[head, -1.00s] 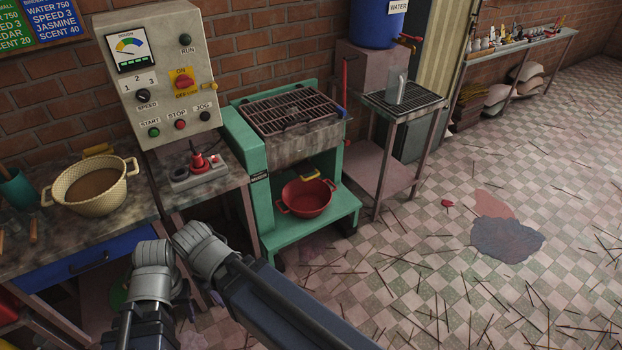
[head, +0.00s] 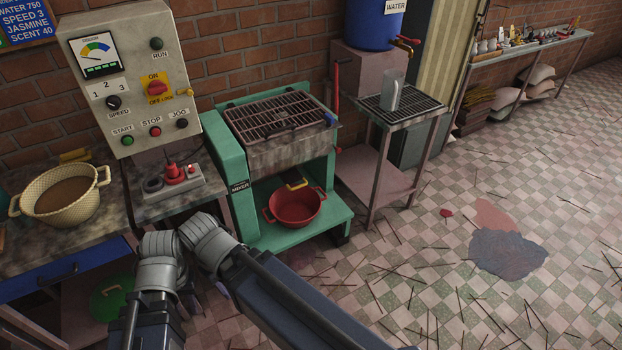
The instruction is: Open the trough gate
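The green mixer (head: 228,165) stands against the brick wall, with a grated metal trough (head: 288,150) on top. A yellow handle (head: 297,184) shows under the trough's front, above a red basin (head: 296,207) on the lower shelf. I take this handle to be the gate's; the gate itself is hidden under the trough, and I cannot tell its position. Neither gripper's fingers are visible.
A control panel (head: 128,75) stands left of the mixer, above a table with a red-plugged socket strip (head: 172,182). A beige pot (head: 62,193) sits at left. A metal stand (head: 424,112) with a jug (head: 391,92) is close right. Sticks litter the open floor.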

